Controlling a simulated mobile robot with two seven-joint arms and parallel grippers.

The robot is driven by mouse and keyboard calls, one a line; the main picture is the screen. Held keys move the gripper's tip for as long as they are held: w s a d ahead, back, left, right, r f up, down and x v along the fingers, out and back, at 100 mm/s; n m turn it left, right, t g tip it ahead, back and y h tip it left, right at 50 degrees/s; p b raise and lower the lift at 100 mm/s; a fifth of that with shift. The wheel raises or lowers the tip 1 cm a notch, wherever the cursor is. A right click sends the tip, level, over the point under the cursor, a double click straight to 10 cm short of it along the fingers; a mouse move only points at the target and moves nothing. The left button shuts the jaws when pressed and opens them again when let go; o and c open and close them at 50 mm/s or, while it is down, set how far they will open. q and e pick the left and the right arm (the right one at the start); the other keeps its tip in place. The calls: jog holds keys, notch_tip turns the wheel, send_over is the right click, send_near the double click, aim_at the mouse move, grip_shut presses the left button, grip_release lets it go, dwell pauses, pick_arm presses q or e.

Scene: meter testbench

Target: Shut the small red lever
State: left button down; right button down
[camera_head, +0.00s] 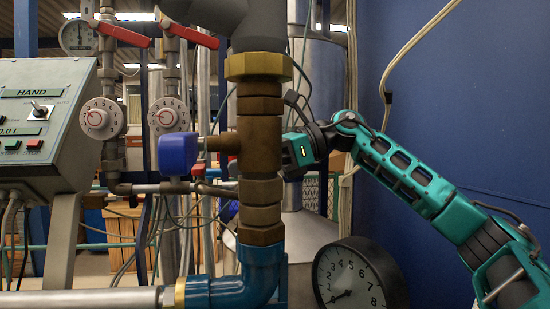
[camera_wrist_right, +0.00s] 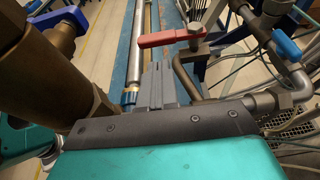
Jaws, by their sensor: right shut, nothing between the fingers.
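The small red lever (camera_wrist_right: 170,38) shows in the right wrist view, lying crosswise just beyond my fingertips, its right end on a metal valve stem. My right gripper (camera_wrist_right: 158,75) is shut and empty, its fingers together and pointing at the lever. Whether they touch it I cannot tell. In the head view my right gripper (camera_head: 300,150) comes in from the right behind the brass pipe fitting (camera_head: 260,165), which hides its fingers and most of the lever's area. My left gripper is not in view.
A blue valve handle (camera_head: 178,153) sits left of the brass fitting. Two larger red levers (camera_head: 124,34) (camera_head: 193,35) are at the upper left. A black dial gauge (camera_head: 352,280) stands below my right arm. A blue wall (camera_head: 465,110) is on the right.

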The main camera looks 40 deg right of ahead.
aim_at(204, 170)
jog(key=shift+w+a, duration=0.45)
jog(key=shift+a, duration=0.3)
jog(key=shift+w+a, duration=0.45)
jog(key=shift+a, duration=0.25)
jog(key=shift+a+p, duration=0.4)
jog(key=shift+a, duration=0.5)
